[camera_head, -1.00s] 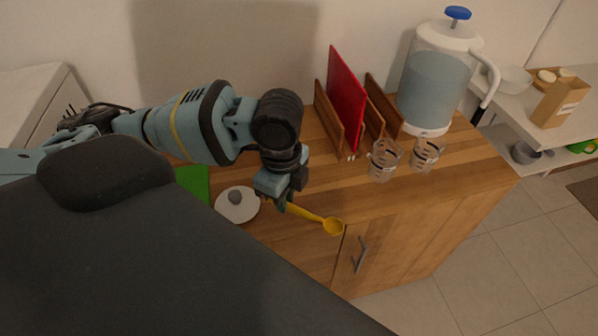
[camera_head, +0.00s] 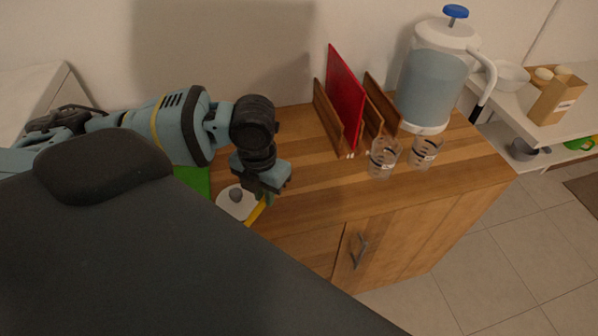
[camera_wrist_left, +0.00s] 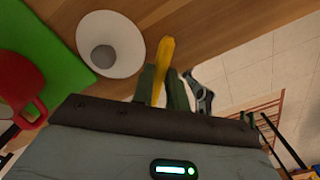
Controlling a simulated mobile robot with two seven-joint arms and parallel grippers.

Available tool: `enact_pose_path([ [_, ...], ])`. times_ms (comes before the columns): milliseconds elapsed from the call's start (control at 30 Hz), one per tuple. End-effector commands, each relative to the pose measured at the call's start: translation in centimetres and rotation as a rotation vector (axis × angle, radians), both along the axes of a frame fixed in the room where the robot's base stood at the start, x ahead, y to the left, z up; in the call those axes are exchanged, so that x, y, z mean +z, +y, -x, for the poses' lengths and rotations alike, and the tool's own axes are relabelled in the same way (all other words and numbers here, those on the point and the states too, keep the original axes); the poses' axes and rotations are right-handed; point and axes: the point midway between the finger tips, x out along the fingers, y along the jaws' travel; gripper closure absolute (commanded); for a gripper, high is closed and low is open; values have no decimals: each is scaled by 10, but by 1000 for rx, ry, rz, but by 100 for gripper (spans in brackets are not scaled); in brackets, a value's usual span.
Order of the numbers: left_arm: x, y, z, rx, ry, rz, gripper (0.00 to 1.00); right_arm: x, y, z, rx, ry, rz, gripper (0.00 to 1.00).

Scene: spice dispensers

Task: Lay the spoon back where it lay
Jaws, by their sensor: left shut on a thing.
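The yellow spoon (camera_head: 257,212) is in my left gripper (camera_head: 262,195), above the front part of the wooden cabinet top. In the left wrist view the yellow handle (camera_wrist_left: 163,60) sits between the two fingers of the left gripper (camera_wrist_left: 164,84), which are shut on it. The spoon's bowl end is hidden in both views. A white lid or dish with a grey knob (camera_head: 236,203) lies just left of the spoon; it also shows in the left wrist view (camera_wrist_left: 125,42).
A green board (camera_head: 194,179) lies left of the lid, with a red mug (camera_wrist_left: 18,82) by it. A rack with a red board (camera_head: 345,95), two glasses (camera_head: 382,158) and a water dispenser (camera_head: 432,80) stand to the right. The wooden top (camera_head: 310,185) between is clear.

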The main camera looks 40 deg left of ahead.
Motion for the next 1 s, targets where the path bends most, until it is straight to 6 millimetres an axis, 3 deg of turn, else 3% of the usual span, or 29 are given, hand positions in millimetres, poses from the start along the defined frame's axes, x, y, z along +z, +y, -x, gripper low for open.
enact_pose_path([
  [267, -1, 1, -1, -40, -1, 0, 100, -1, 0, 2, -1, 4, 0, 64],
  [367, -2, 1, -11, -37, -2, 0, 100, -1, 0, 3, 0, 5, 0, 64],
  [1000, -14, -4, -135, -36, 1, 0, 100, -10, 0, 9, 1, 24, 0, 64],
])
